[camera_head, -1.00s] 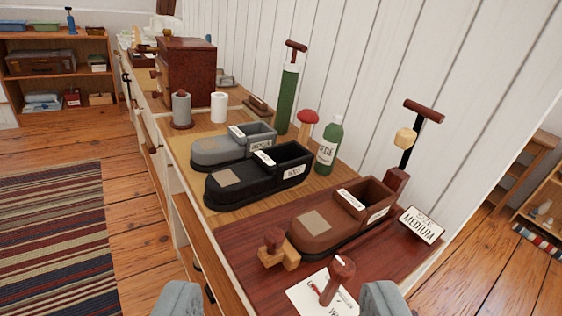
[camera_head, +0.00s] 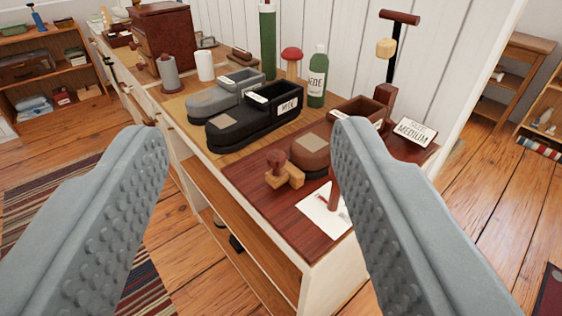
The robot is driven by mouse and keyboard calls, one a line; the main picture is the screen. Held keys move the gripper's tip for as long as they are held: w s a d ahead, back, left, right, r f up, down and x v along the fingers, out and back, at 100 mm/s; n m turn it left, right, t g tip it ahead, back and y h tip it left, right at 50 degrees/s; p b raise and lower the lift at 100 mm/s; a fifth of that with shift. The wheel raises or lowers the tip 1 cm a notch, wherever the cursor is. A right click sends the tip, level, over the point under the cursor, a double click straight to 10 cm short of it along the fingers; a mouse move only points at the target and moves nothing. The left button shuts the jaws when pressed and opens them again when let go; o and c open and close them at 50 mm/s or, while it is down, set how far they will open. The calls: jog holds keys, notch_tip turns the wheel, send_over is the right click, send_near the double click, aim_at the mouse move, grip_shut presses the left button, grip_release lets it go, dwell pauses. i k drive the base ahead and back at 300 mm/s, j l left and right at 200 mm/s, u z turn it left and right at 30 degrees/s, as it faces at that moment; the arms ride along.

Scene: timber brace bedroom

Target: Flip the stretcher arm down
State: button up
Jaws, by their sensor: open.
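The stretcher arm looks to be the black rod (camera_head: 390,68) with a dark red T-handle (camera_head: 399,18) and a pale wooden block (camera_head: 386,48). It stands upright from a brown post (camera_head: 385,95) behind the brown shoe (camera_head: 312,151). The shoe sits on the dark red board (camera_head: 248,185); my right finger hides part of it. My gripper (camera_head: 250,130) is open and empty, its grey fingers wide apart in the foreground. The arm appears beyond and to the right of the fingertips, apart from them.
A white card (camera_head: 322,212) and a wooden knob piece (camera_head: 280,172) lie in front. A black shoe (camera_head: 250,122), a grey shoe (camera_head: 222,97) and a green bottle (camera_head: 317,80) stand left. Open floor is at right.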

aim_at(388, 48)
jog(key=i+l+u, duration=0.1)
jog(key=l, duration=0.25)
jog(key=i+l+u, duration=0.1)
jog(key=i+l, duration=0.15)
jog(key=i+l+u, duration=0.1)
jog(key=l, duration=0.35)
jog(key=i+l+u, duration=0.1)
jog(key=l, duration=0.3)
jog(key=i+l+u, duration=0.1)
jog(key=l, duration=0.3)
jog(key=i+l+u, duration=0.1)
jog(key=l, duration=0.3)
jog(key=i+l+u, duration=0.1)
jog(key=l, duration=0.3)
jog(key=k+j+z, duration=0.1)
jog(key=k, duration=0.3)
jog(key=j, duration=0.1)
